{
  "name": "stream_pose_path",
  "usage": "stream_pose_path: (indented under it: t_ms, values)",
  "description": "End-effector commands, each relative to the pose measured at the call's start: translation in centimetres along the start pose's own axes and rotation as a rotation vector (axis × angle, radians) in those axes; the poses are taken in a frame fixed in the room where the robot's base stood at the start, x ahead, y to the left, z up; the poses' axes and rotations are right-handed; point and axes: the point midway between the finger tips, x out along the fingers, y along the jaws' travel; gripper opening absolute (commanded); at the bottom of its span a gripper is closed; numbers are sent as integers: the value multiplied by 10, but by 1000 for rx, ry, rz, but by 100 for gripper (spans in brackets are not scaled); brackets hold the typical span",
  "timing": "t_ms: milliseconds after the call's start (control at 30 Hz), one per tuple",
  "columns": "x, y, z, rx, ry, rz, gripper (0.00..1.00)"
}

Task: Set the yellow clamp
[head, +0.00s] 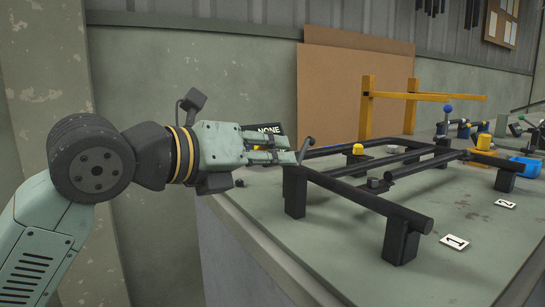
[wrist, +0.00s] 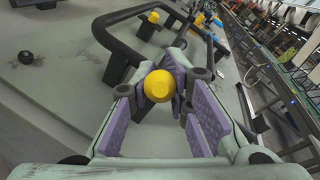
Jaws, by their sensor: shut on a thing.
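My gripper (head: 288,150) reaches in from the left, level with the near left corner of the black tube frame (head: 370,197). In the wrist view its purple-padded fingers (wrist: 166,82) are closed around a round yellow knob (wrist: 158,86). The knob is hidden in the head view. A dark lever (head: 306,147) stands tilted at the frame's corner, just beyond the fingertips; I cannot tell whether the knob belongs to it. A yellow-capped piece (head: 358,149) sits at the frame's far rail, apart from my gripper.
The frame stands on short black legs on a grey-green bench (head: 460,262). A yellow bracket (head: 368,108) rises behind it. A blue-balled lever (head: 447,109), another yellow piece (head: 483,141) and a blue object (head: 526,167) are at the right. Number tags (head: 454,241) lie on the clear front area.

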Motion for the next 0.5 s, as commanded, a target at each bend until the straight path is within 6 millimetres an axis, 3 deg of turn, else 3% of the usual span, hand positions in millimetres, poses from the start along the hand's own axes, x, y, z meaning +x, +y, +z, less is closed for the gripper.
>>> stream_pose_path:
  t_ms: [133,167,333,500]
  values:
    - [-2,1,1,-1,-4,2,0]
    - [-2,1,1,-1,-3,2,17]
    - [-1,1,0,-1,-2,2,28]
    - [-1,0,0,0,0,1,29]
